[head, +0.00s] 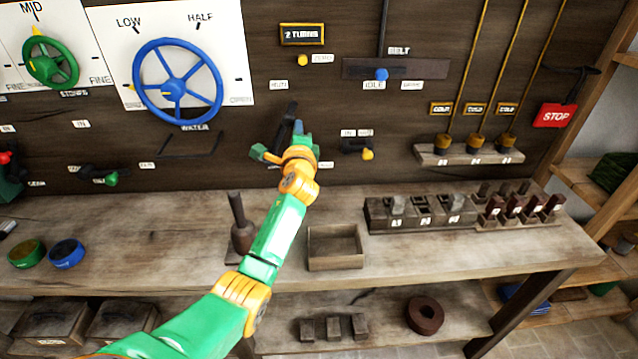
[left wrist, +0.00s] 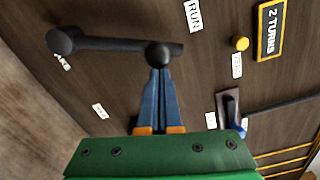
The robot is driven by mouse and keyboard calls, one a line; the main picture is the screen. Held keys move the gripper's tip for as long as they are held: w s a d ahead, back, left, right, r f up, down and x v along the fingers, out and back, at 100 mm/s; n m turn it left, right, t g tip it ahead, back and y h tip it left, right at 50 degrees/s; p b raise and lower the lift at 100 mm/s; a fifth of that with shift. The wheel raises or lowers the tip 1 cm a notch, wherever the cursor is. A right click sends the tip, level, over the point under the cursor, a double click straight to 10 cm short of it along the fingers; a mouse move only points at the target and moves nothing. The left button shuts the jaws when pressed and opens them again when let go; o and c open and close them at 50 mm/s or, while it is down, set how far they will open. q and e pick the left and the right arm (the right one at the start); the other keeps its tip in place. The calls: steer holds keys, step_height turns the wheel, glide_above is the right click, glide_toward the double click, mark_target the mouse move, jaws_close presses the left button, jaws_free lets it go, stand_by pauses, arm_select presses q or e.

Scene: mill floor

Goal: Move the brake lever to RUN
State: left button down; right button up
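The brake lever (head: 289,112) is a dark bar on the board. In the left wrist view the lever (left wrist: 110,44) runs from a big round end beside a partly hidden label to a dark knob (left wrist: 158,55) near its other end. The RUN label (left wrist: 195,15) is near that knob end; the RUN label (head: 279,86) also shows in the head view, above and left of the lever. My left gripper (head: 298,127) is at the lever. Its blue fingers (left wrist: 161,72) are together, tips right at the knob; I cannot tell whether they touch it. My right gripper is out of view.
A yellow knob (head: 303,60) sits under the 2 TURNS plate (head: 302,34). The blue wheel (head: 177,81) is left of the lever; a yellow-ended lever (head: 367,154) is to its right. Below, an open box (head: 336,262) and a dark upright tool (head: 241,235) stand on the bench.

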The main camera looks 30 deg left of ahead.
arm_select(q)
steer(key=shift+s+a+r+n, duration=0.15)
steer(key=shift+a+r+n, duration=0.2)
steer(key=shift+a+n, duration=0.25)
steer(key=shift+p, duration=0.3)
